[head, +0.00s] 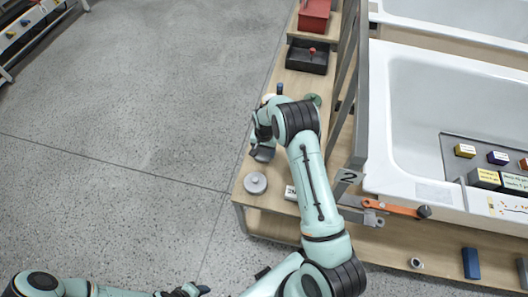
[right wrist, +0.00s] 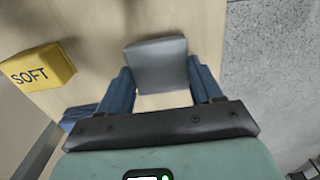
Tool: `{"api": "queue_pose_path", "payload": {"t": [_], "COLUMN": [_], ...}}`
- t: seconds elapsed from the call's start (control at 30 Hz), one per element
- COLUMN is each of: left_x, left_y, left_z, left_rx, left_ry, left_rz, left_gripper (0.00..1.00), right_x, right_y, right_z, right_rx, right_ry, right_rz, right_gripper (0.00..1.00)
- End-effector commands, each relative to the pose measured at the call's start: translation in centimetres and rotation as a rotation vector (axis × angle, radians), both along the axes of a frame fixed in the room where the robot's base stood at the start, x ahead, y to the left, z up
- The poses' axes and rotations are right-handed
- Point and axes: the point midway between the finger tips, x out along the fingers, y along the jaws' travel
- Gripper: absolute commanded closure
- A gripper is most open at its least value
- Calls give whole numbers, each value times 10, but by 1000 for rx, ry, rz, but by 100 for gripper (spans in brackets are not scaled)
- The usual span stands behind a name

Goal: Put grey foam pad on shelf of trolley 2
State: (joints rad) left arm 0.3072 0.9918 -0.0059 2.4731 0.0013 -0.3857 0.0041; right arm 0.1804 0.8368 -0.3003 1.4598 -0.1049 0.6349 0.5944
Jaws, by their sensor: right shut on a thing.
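My right gripper (head: 263,150) reaches over the wooden shelf (head: 268,222) beside a white bathtub (head: 384,120). A grey post there carries the number 2 (head: 347,178). In the right wrist view, the blue fingers of this gripper (right wrist: 162,85) are shut on a grey block that looks like the foam pad (right wrist: 157,62). Wood shows around and below the pad; I cannot tell whether it touches the shelf. My left gripper (head: 190,291) is at the bottom edge of the head view, partly cut off, and its opening is unclear.
A yellow block marked SOFT (right wrist: 38,68) lies near in the wrist view. On the shelf are a round grey disc (head: 255,183), a black tray (head: 307,57) and a red box (head: 314,16). An orange-handled tool (head: 390,207) is by the tub. Speckled floor (head: 130,120) lies left.

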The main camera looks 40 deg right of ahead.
Motion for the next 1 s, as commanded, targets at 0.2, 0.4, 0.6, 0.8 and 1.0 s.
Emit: {"api": "queue_pose_path", "payload": {"t": [0.2, 0.4, 0.6, 0.8, 1.0], "left_x": [1, 0, -1, -1, 1], "left_y": [0, 0, 0, 0, 0], "left_z": [1, 0, -1, -1, 1], "left_rx": [0, 0, 0, 0, 0], "left_ry": [-1, 0, 1, 1, -1], "left_rz": [0, 0, 0, 0, 0], "left_gripper": [57, 57, 57, 57, 57], "right_x": [1, 0, 0, 0, 2], "right_y": [0, 0, 0, 0, 0], "right_z": [-14, -16, -17, -17, -4], "right_rx": [0, 0, 1, 0, -1], "right_ry": [-2, -1, -1, -1, -6], "right_rz": [0, 0, 0, 0, 0], "right_gripper": [64, 64, 10, 10, 10]}}
